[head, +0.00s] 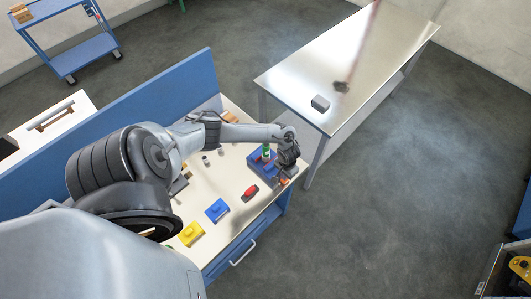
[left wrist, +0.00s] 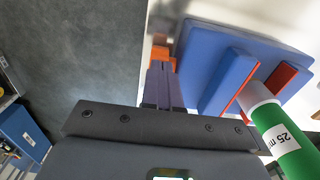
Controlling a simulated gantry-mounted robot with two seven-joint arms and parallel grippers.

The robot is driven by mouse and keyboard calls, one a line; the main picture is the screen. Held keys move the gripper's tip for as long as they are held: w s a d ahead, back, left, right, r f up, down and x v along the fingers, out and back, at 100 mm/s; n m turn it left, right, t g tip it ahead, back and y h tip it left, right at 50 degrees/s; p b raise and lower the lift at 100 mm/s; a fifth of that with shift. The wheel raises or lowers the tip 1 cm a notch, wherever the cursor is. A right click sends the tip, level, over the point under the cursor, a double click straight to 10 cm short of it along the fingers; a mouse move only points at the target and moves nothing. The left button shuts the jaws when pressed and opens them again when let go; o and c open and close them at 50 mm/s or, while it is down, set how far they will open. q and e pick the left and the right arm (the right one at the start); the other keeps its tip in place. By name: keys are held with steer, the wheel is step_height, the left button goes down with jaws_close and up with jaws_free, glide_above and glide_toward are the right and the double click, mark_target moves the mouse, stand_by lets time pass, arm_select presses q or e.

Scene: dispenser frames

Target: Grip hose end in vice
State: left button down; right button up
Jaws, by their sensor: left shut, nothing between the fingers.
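The blue vice (head: 257,168) stands on the cream workbench near its right end. In the left wrist view the vice (left wrist: 218,55) shows two raised jaws with orange-red linings. The hose end (left wrist: 277,130), green and white and marked 25, stands between the jaws; whether they touch it I cannot tell. It also shows upright and green in the head view (head: 266,152). My left gripper (head: 282,180) is shut and empty beside the vice. In the left wrist view its fingertips (left wrist: 161,68) are close to a small orange part (left wrist: 161,54) at the vice's side; contact is unclear.
A red item (head: 250,192), a blue block (head: 216,210) and a yellow block (head: 191,233) lie on the workbench. A blue panel (head: 130,104) runs along its back.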

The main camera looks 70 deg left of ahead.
arm_select(q)
steer(key=shift+w+a, duration=0.25)
steer(key=shift+w, duration=0.25)
stand_by(0.8)
stand_by(0.4)
steer(key=shift+w+a+f, duration=0.25)
steer(key=shift+w, duration=0.05)
stand_by(0.8)
steer(key=shift+w+a, duration=0.1)
steer(key=shift+w, duration=0.1)
stand_by(0.4)
steer(key=shift+r, duration=0.15)
steer(key=shift+w+r+p, duration=0.1)
steer(key=shift+r+p, duration=0.75)
steer(key=shift+p, duration=0.35)
steer(key=shift+s+d, duration=0.3)
steer(key=shift+s, duration=0.25)
steer(key=shift+s+d, duration=0.3)
steer(key=shift+s, duration=0.25)
steer(key=shift+f, duration=0.15)
